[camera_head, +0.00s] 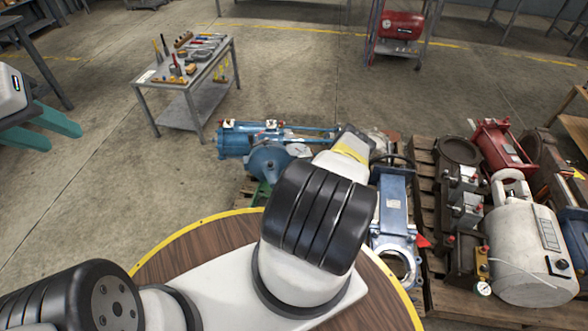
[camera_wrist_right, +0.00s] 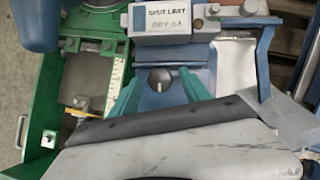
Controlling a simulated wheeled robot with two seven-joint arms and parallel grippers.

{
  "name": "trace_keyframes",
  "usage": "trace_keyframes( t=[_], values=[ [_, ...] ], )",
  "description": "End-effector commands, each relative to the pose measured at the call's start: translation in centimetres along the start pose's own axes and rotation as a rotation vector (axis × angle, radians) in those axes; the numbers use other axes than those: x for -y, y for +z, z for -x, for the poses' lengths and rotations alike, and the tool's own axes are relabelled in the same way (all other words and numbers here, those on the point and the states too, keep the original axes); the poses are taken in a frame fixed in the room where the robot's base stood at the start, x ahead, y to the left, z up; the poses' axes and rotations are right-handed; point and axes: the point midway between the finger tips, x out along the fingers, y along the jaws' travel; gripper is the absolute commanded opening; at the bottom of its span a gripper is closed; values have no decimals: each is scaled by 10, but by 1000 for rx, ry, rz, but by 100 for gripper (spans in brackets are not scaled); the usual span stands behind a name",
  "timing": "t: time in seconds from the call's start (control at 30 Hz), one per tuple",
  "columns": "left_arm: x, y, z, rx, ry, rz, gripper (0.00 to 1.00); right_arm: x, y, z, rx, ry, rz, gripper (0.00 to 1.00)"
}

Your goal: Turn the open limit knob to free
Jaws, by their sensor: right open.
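A small dark round knob with a pale pointer mark (camera_wrist_right: 159,79) sits on a blue housing in the right wrist view. In the head view my right arm hides this gripper and the knob. My left gripper (camera_head: 60,134) is open and empty at the left edge, above the floor.
A green bracket with a scale (camera_wrist_right: 115,80) stands left of the knob. In the head view, blue actuators (camera_head: 270,140) and a blue valve body (camera_head: 392,205) crowd around my right arm. Pallets (camera_head: 425,175) with machinery are at right.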

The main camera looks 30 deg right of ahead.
Motion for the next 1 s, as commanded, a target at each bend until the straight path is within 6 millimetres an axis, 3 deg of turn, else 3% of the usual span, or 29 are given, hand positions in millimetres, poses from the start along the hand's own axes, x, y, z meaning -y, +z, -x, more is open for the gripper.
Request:
trace_keyframes(
  t=[0.33, 0.6, 1.0],
  values=[
    [0, 0, 0, 0, 0, 0, 36, 0, 0, -2, 1, 0, 1, 54],
    [0, 0, 0, 0, 0, 0, 36, 0, 0, -2, 1, 0, 1, 1],
    [0, 0, 0, 0, 0, 0, 36, 1, 1, -2, 2, 28, 57, 0]
  ],
)
